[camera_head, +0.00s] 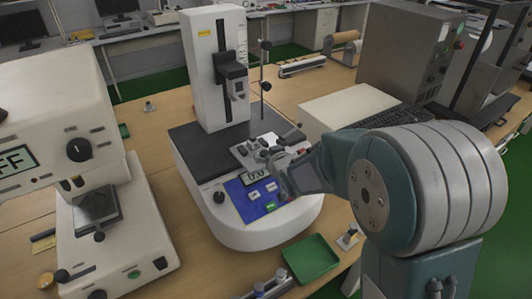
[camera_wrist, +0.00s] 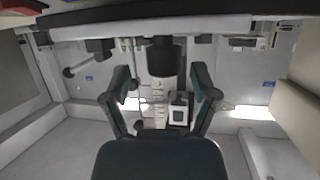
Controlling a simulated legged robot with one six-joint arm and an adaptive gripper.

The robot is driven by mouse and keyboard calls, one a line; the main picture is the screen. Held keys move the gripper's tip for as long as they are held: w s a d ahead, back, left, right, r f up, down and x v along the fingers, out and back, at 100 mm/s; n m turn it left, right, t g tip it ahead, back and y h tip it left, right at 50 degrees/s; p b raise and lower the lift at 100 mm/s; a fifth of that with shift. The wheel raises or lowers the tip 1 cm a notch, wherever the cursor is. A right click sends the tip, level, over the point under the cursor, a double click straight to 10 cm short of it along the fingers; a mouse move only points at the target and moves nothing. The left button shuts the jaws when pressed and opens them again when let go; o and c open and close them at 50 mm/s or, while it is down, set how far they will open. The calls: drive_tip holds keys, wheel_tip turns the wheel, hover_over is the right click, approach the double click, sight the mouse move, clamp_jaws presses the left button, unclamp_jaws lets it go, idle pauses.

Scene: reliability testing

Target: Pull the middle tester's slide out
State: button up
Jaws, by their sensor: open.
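The middle tester (camera_head: 212,45) is a white machine with a tall column, a dark base plate and a blue front panel. A dark block (camera_head: 232,75) sits on its column. A grey metal slide (camera_head: 246,155) lies low at the front of the base plate, partly hidden by my gripper (camera_head: 280,165). My gripper is just above the blue panel, beside the slide; I cannot tell whether they touch. In the wrist view my gripper (camera_wrist: 161,78) has its two fingers apart. A dark block (camera_wrist: 163,57) shows beyond the fingertips, with nothing visibly held.
A white tester (camera_head: 70,100) with a display stands at left. A green tray (camera_head: 311,260) lies at the front right. A keyboard (camera_head: 385,117) and a grey metal cabinet (camera_head: 408,55) are behind my arm. Bare wooden bench shows left of the middle tester.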

drive_tip(key=shift+w+a+f, duration=0.2)
drive_tip(key=shift+w+a, duration=0.05)
drive_tip(key=shift+w, duration=0.15)
drive_tip(key=shift+w+a+f, duration=0.1)
drive_tip(key=shift+w+a, duration=0.15)
drive_tip(key=shift+a, duration=0.15)
drive_tip(key=shift+d, duration=0.15)
clamp_jaws()
drive_tip(key=shift+s, duration=0.15)
drive_tip(key=shift+s+d, duration=0.15)
drive_tip(key=shift+s, duration=0.15)
drive_tip(key=shift+s+d, duration=0.15)
drive_tip(key=shift+d, duration=0.25)
unclamp_jaws()
drive_tip(key=shift+a, duration=0.35)
